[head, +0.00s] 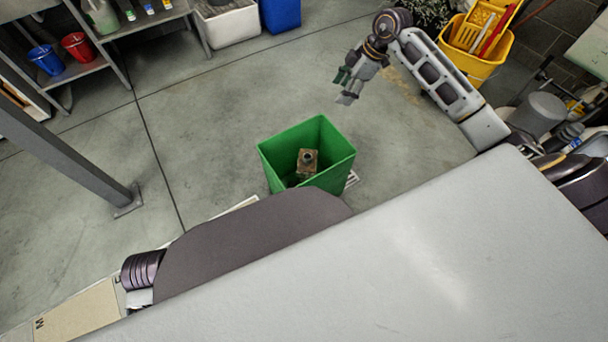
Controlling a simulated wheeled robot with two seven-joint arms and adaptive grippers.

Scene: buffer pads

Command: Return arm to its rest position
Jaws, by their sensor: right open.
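My right gripper (347,85) is open and empty, held out above the floor at the upper middle of the head view. It is apart from the green bin (327,172), above and to the right of it in the picture. My right arm comes in from the right edge and is bent at the elbow. The green bin stands open on the floor with a brown, block-like thing (308,158) inside it. My left gripper does not show.
A yellow mop bucket (477,62) stands beyond my right arm. A grey metal post (80,165) and shelving (75,72) with a red bucket (77,46) and a blue bucket (46,59) are at the left. The concrete floor around the bin is mostly clear.

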